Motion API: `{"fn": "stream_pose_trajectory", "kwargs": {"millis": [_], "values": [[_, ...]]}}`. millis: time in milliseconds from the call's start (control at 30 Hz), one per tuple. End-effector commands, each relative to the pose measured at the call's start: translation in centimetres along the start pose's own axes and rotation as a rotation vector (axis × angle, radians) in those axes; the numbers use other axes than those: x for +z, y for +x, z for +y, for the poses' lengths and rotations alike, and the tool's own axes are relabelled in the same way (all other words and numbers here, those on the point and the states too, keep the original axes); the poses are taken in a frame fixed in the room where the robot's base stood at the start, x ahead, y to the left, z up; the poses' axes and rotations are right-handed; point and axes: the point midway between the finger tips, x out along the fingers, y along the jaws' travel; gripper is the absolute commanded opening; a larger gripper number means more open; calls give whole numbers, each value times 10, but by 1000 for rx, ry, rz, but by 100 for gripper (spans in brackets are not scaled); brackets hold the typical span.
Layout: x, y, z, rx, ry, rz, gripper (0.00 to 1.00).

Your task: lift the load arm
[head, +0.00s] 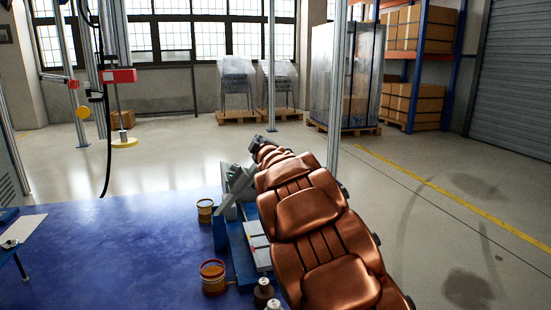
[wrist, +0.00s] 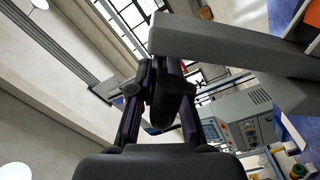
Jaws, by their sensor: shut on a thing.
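In the wrist view my gripper (wrist: 160,75) has its two dark fingers closed in around a dark rounded piece (wrist: 165,108), most likely a grip of the load arm. A thick grey bar (wrist: 225,45), which I take for the load arm, runs from just above the fingertips to the right edge. In the head view a grey tilted bar (head: 236,192) shows left of my copper-coloured arm, above a blue base (head: 242,255). My arm hides much of this, and my fingers cannot be made out there.
A vertical metal post (head: 337,80) rises behind my arm. A grey control box (wrist: 235,115) shows in the wrist view. Wrapped chairs (head: 237,82) stand on pallets; open floor lies right.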

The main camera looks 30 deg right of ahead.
Motion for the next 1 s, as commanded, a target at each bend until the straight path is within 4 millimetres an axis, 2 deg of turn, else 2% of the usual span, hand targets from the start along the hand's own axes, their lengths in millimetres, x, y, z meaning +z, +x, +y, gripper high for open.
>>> {"fn": "stream_pose_trajectory", "kwargs": {"millis": [33,233,500,700,1000], "values": [[-15,0,1,4,-48,6,0],[-62,0,-4,4,-218,6,0],[-106,0,-17,3,-385,5,0],[-120,0,-24,1,-451,-2,0],[-127,0,-28,0,-480,-2,0]]}}
